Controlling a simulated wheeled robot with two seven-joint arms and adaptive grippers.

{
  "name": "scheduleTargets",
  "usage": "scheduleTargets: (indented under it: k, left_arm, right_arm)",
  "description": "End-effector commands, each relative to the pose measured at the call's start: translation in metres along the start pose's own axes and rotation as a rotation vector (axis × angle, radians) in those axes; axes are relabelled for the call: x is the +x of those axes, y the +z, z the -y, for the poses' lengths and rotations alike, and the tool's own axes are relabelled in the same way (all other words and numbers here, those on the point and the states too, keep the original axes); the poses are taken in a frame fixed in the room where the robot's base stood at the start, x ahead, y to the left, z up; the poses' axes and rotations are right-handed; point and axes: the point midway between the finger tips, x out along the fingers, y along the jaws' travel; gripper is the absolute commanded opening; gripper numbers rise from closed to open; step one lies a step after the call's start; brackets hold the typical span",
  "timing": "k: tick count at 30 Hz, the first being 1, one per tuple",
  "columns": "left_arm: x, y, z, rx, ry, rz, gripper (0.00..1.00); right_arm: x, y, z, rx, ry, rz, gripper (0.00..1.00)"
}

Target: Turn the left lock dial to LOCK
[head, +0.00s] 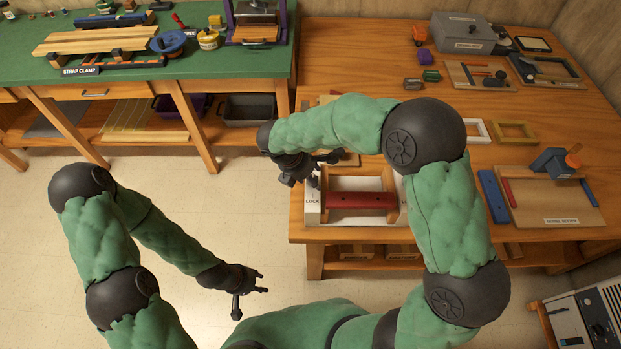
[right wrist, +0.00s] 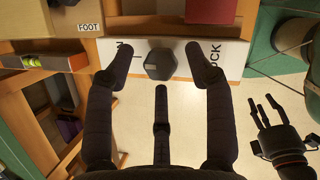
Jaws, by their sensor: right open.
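The left lock dial (right wrist: 160,64) is a dark, faceted knob on a white panel (right wrist: 236,58) in the right wrist view. The word LOCK, partly covered by a finger, is printed to its right; a short mark and another partly hidden label are to its left. I cannot tell which way the dial points. My right gripper (head: 316,170) is open, with its fingers spread either side of the dial; I cannot tell whether they touch it. In the head view the gripper hides the dial. My left gripper (head: 248,287) is open and empty over the floor; it also shows in the right wrist view (right wrist: 265,112).
A red bar (head: 360,201) lies across the wooden fixture behind the panel. A FOOT label (right wrist: 88,27) and a level (right wrist: 43,62) are at left in the wrist view. A blue block (head: 493,196) and frames (head: 515,132) stand on the wooden table; floor lies in front.

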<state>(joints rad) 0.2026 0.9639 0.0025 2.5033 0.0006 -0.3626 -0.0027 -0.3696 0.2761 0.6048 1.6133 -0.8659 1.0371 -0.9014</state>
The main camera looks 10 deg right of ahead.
Motion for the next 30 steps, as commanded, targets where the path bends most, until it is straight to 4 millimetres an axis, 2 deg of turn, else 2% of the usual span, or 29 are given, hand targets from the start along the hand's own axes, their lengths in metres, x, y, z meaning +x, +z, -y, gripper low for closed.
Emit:
scheduleTargets:
  k: [10, 15, 16, 30]
  left_arm:
    - [0.0008, -0.0001, 0.0003, 0.0, 0.0, 0.0, 0.4]
    - [0.0008, -0.0001, 0.0003, 0.0, 0.0, 0.0, 0.4]
    - [0.0008, -0.0001, 0.0003, 0.0, 0.0, 0.0, 0.4]
    - [-0.0079, 0.0002, -0.0028, 0.0, 0.0, 0.0, 0.4]
  right_arm:
    - [0.003, 0.0002, -0.0001, 0.0, 0.001, 0.0, 0.54]
    - [0.003, 0.0003, 0.0, 0.0, 0.0, 0.0, 0.06]
    - [0.003, 0.0003, 0.0001, 0.0, 0.0, 0.001, 0.0]
    - [0.0021, 0.0017, 0.0005, 0.071, -0.035, 0.004, 0.0]
